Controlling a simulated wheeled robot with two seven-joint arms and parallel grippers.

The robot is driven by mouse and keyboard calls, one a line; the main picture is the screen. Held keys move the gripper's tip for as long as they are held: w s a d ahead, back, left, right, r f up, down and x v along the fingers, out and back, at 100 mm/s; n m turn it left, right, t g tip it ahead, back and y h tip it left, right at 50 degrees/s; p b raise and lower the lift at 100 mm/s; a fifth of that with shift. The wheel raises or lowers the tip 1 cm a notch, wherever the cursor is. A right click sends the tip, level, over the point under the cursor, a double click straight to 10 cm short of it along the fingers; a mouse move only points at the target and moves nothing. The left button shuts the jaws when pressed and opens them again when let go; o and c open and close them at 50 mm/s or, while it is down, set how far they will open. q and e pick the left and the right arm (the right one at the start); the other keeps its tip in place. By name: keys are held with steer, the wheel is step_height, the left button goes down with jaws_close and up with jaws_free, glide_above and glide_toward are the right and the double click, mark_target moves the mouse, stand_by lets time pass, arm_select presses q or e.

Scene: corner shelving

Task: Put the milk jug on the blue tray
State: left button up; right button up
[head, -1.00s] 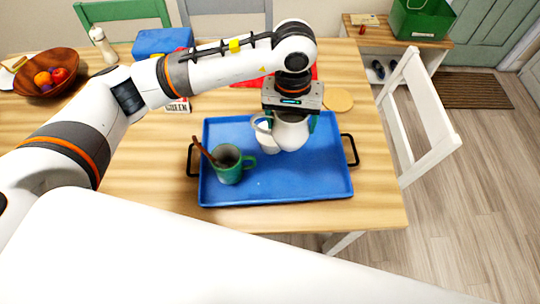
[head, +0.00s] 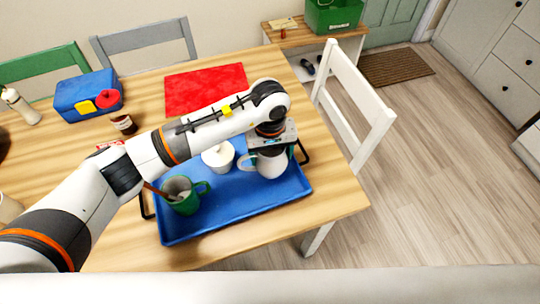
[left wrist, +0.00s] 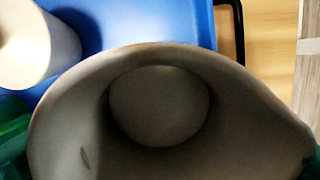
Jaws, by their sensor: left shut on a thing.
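The milk jug (head: 271,165) is white, with its handle towards the left in the head view. My left gripper (head: 270,151) points down and is shut on the jug's upper part. The jug is upright over the right part of the blue tray (head: 240,212); I cannot tell whether its base touches. The left wrist view looks into the open jug (left wrist: 230,125), with green fingertips at both sides and blue tray (left wrist: 120,22) beyond. My right gripper is not in view.
The tray's front right is clear. A red mat (head: 205,88) and blue box (head: 88,95) lie behind.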

arm_select(q)
step_height(320, 180, down, 2)
steer(key=shift+f, duration=0.1)
steer(key=shift+f, duration=0.15)
steer(key=o, duration=1.3)
